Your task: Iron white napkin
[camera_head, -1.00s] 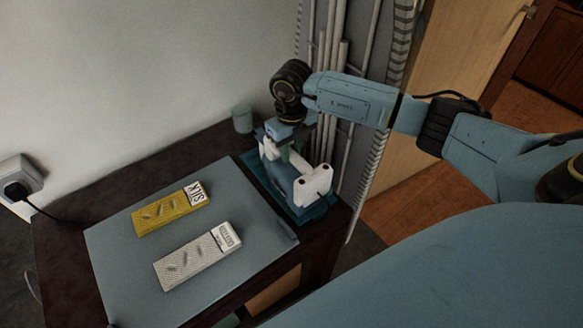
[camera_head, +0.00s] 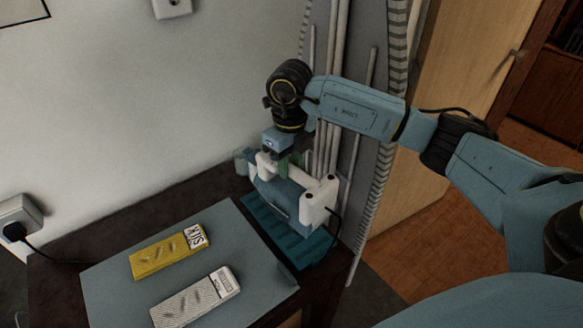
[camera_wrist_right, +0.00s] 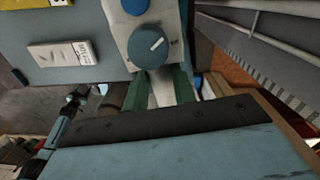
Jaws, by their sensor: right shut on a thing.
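The white napkin (camera_head: 195,300), a patterned strip with a printed label at one end, lies on the grey board (camera_head: 238,235). It also shows in the wrist view (camera_wrist_right: 58,54). The iron (camera_head: 281,196) has a blue body, white end parts and a cord. Its round dial (camera_wrist_right: 148,46) shows in the wrist view. My right gripper (camera_head: 283,162) is shut on the iron's handle and holds it over the teal stand (camera_head: 285,238), apparently raised from it. Its green fingers also show in the wrist view (camera_wrist_right: 163,82). My left gripper is not in view.
A yellow napkin (camera_head: 168,252) marked SILK lies beside the white one. A plug in a wall socket (camera_head: 14,230) is at the left. White pipes (camera_head: 328,90) and the wall stand close behind the iron. The dark table edge is near the stand.

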